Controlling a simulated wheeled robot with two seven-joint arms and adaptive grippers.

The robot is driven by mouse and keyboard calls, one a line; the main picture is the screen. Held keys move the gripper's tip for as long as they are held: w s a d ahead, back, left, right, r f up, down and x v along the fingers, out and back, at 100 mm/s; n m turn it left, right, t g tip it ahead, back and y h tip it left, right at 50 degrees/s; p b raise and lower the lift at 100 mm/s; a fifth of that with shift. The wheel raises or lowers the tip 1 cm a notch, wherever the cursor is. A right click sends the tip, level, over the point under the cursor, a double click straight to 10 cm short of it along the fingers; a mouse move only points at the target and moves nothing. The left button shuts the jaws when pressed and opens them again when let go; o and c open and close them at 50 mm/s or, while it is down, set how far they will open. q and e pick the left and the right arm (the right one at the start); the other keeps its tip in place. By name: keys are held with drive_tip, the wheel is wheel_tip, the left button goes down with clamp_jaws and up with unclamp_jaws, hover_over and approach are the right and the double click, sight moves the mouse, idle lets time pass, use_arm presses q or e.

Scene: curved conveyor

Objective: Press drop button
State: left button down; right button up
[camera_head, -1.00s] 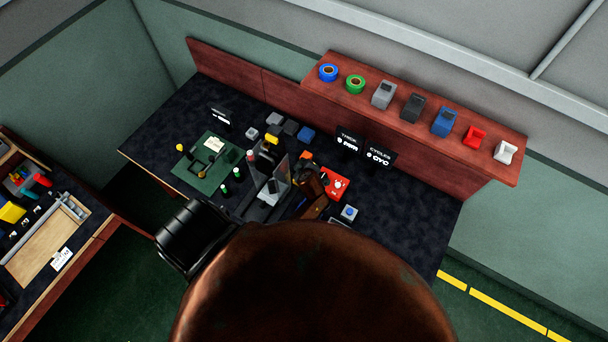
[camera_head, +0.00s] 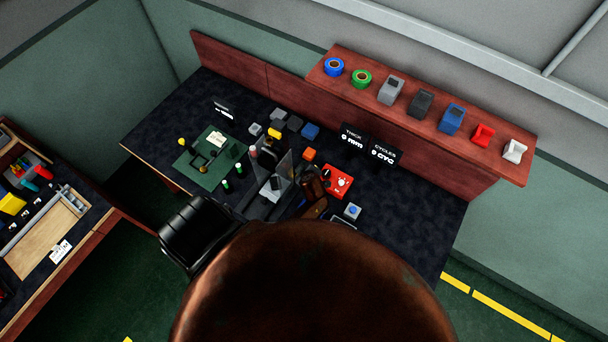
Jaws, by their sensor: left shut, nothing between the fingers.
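A red box (camera_head: 339,182) with small pale controls on its top stands on the dark bench, right of a fixture with a clear panel (camera_head: 284,168). A small grey box with a blue round button (camera_head: 352,211) stands in front of it. Neither box carries a label that I can read as the drop button. My left gripper (camera_head: 310,174) appears small and dark beside the red box's left edge, by copper-brown arm parts. It is shut and empty; its fingertips are hard to make out, and I cannot tell whether it touches anything. My right gripper is not in view.
The black THICK (camera_head: 352,138) and CYCLES (camera_head: 384,153) displays stand behind the red box. A green mat (camera_head: 212,172) lies at left. A raised wooden shelf (camera_head: 320,68) holds tape rolls and blocks.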

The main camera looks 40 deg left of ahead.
use_arm(q)
wheel_tip(320, 180, down, 4)
drive_tip(key=b, duration=0.3)
drive_tip(key=shift+f, duration=0.2)
drive_tip(key=shift+f+b, duration=0.1)
drive_tip(key=shift+b, duration=0.2)
idle(0.8)
drive_tip(key=shift+f+b, duration=0.25)
drive_tip(key=shift+b, duration=0.1)
drive_tip(key=shift+f+b, duration=0.15)
drive_tip(key=shift+b, duration=0.15)
drive_tip(key=shift+f, duration=0.2)
idle(0.3)
